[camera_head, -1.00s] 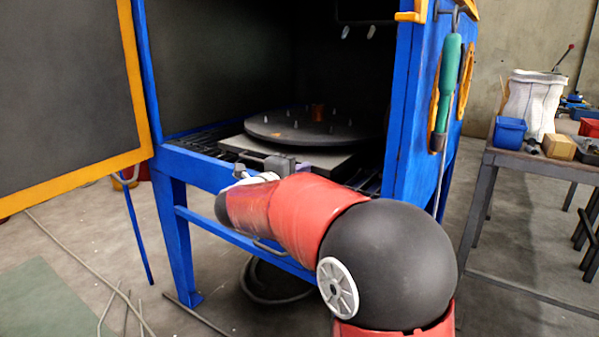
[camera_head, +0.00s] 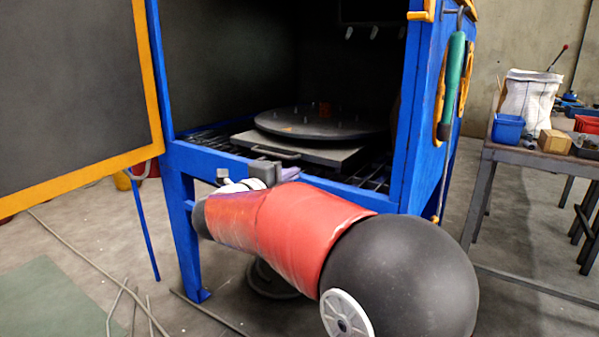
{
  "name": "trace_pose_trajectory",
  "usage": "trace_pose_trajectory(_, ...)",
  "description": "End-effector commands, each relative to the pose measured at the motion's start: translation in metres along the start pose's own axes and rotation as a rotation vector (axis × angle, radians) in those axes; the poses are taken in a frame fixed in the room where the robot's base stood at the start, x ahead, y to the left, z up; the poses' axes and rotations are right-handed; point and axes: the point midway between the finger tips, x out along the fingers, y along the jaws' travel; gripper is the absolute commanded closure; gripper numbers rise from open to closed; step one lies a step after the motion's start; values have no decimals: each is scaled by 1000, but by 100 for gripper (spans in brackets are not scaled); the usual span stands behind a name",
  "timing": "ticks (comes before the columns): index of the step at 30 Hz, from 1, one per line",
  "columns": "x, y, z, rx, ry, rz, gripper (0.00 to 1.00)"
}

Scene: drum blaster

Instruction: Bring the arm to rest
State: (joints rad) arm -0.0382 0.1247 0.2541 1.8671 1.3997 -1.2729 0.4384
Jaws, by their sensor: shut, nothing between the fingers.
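My arm, with red links and a black joint, reaches from the bottom right toward the front of the blue blasting cabinet (camera_head: 405,110). My gripper (camera_head: 266,172) shows only in part, as a grey block beyond the red link, in front of the cabinet's front rail. Its fingertips are small and partly hidden by my arm. It is shut with nothing seen in it, and looks apart from the tray.
The cabinet's door (camera_head: 70,90) stands open at left. Inside, a round turntable (camera_head: 320,126) rests on a tray with a handle (camera_head: 345,158). A green-handled tool (camera_head: 452,80) hangs on the cabinet's side. A table (camera_head: 520,157) with boxes stands at right. Hoses lie on the floor.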

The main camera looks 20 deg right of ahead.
Motion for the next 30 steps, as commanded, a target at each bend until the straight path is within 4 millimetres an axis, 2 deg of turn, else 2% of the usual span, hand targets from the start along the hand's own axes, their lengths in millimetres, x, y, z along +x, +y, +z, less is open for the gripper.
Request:
trace_pose_trajectory(3,-20,0,0,0,-4,-1,100)
trace_pose_trajectory(6,-32,0,1,0,-3,0,100)
trace_pose_trajectory(13,-41,-1,1,-3,-8,-3,100)
trace_pose_trajectory(16,-41,-10,4,-20,-74,-24,100)
trace_pose_trajectory(20,-50,-33,18,-112,-292,-90,100)
trace_pose_trajectory(24,-82,-47,29,-325,-603,-181,100)
trace_pose_trajectory(26,-99,-44,28,-440,-727,-210,100)
trace_pose_trajectory(30,-142,-13,9,-750,-987,-244,100)
